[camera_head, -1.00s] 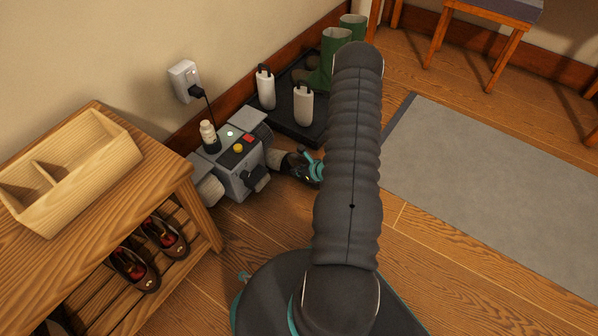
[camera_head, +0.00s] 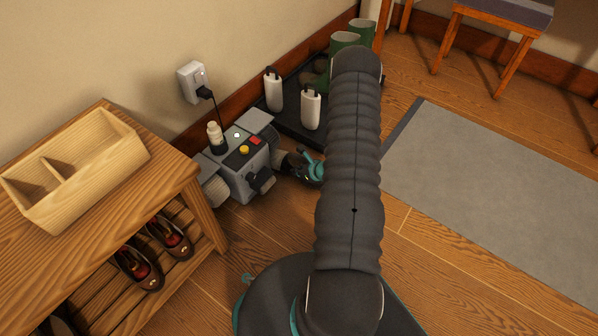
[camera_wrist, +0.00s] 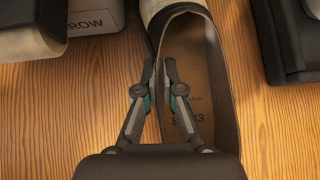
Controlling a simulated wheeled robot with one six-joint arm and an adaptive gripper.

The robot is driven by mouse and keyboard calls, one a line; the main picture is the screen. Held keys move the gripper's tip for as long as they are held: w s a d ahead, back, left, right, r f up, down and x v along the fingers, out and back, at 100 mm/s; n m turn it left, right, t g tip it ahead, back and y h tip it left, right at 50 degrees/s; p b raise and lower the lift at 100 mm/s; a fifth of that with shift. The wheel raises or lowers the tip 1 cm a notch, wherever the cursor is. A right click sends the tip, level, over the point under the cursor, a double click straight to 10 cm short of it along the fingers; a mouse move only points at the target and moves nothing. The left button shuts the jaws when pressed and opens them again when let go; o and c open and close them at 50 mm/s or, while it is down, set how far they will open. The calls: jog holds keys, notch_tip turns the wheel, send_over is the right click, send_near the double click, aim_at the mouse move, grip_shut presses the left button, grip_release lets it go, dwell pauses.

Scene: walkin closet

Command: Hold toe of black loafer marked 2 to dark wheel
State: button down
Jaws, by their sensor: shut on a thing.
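My gripper (camera_head: 312,170) is low beside the right end of the grey polishing machine (camera_head: 236,172). In the wrist view my gripper (camera_wrist: 160,72) is shut on the side wall of a dark loafer (camera_wrist: 226,85), one finger inside the opening and one outside. The loafer's tan insole (camera_wrist: 188,60) carries small print, too unclear to read surely. Its toe points away, past the top edge. A dark rounded part (camera_head: 272,140) on the machine's right end may be the dark wheel; toe contact cannot be told.
A wooden bench (camera_head: 185,178) with an open box (camera_head: 118,150) and brown shoes (camera_head: 137,268) stands at left. A black tray (camera_head: 290,128) with white holders (camera_head: 311,108) and green boots (camera_head: 343,42) is behind. A grey rug (camera_head: 490,190) lies at right.

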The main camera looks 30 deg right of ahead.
jog(key=shift+w+r+p, duration=0.15)
jog(key=shift+r+p, duration=0.25)
jog(key=shift+r, duration=0.35)
dwell(1.0)
jog(key=shift+a+f+b, duration=0.1)
jog(key=shift+a+b, duration=0.3)
jog(key=shift+d, duration=0.15)
dwell(0.4)
jog(key=shift+w+d+r, duration=0.2)
jog(key=shift+w+d, duration=0.15)
jog(key=shift+d, duration=0.2)
jog(key=shift+a, duration=0.15)
jog(key=shift+s+a+f, duration=0.1)
jog(key=shift+s+a, duration=0.25)
jog(key=shift+a, duration=0.3)
jog(key=shift+d, duration=0.1)
jog(key=shift+w+d, duration=0.45)
jog(key=shift+d, duration=0.2)
